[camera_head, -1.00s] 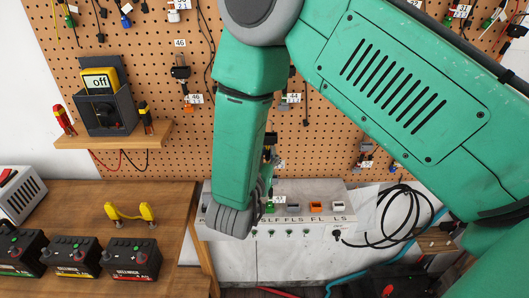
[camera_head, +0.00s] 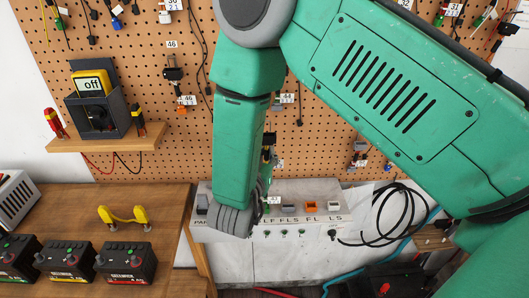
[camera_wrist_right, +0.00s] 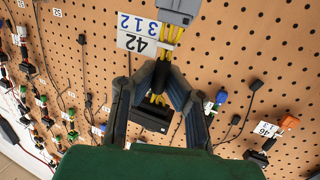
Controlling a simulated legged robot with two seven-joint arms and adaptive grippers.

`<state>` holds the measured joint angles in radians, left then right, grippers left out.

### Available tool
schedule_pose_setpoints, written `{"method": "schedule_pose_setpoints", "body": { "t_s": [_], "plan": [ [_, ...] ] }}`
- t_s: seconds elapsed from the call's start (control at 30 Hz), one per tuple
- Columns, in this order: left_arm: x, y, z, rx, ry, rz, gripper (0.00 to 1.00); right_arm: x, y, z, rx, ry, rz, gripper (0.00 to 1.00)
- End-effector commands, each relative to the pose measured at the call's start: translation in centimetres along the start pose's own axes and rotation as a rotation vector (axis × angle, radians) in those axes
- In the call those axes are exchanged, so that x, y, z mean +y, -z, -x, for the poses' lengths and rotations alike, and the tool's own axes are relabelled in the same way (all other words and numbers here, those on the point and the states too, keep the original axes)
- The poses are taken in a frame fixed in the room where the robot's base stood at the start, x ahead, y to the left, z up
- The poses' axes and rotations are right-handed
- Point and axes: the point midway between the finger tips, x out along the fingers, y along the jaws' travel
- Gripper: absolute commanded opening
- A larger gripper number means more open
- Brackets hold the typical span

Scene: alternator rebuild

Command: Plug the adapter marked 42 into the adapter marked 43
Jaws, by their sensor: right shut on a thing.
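My right gripper (camera_wrist_right: 160,85) is shut on the adapter marked 42. The adapter's label (camera_wrist_right: 137,42) shows in the right wrist view, beside a "312" tag. A grey connector (camera_wrist_right: 177,10) is at its upper end, cut by the frame edge. Yellow wires run through the fingers to a black connector (camera_wrist_right: 152,117) between the fingers and my wrist. I cannot make out a label 43 in either view. My left gripper is not in view.
The pegboard (camera_head: 150,95) carries several hanging connectors and cables. A grey switch box (camera_head: 320,213) stands below my forearm. A wooden bench (camera_head: 165,215) at left holds several black batteries (camera_head: 125,260) and a yellow part (camera_head: 123,215). A shelf (camera_head: 105,142) bears a meter (camera_head: 90,84).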

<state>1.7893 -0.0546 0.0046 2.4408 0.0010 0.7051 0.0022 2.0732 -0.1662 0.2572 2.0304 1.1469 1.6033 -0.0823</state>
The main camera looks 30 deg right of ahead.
Motion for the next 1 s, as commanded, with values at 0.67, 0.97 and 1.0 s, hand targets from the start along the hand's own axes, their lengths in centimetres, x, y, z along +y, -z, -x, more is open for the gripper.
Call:
{"method": "schedule_pose_setpoints", "body": {
  "t_s": [0.67, 0.97, 1.0],
  "plan": [
    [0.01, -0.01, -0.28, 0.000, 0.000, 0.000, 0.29, -0.12, -0.59, 0.06, 0.001, 0.000, 0.000, 0.00],
    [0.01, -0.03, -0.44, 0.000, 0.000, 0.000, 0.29, -0.12, -0.86, 0.03, 0.001, 0.000, 0.000, 0.00],
    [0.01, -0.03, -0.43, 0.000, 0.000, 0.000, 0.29, -0.11, -0.86, 0.03, 0.001, 0.000, 0.000, 0.00]
  ]
}}
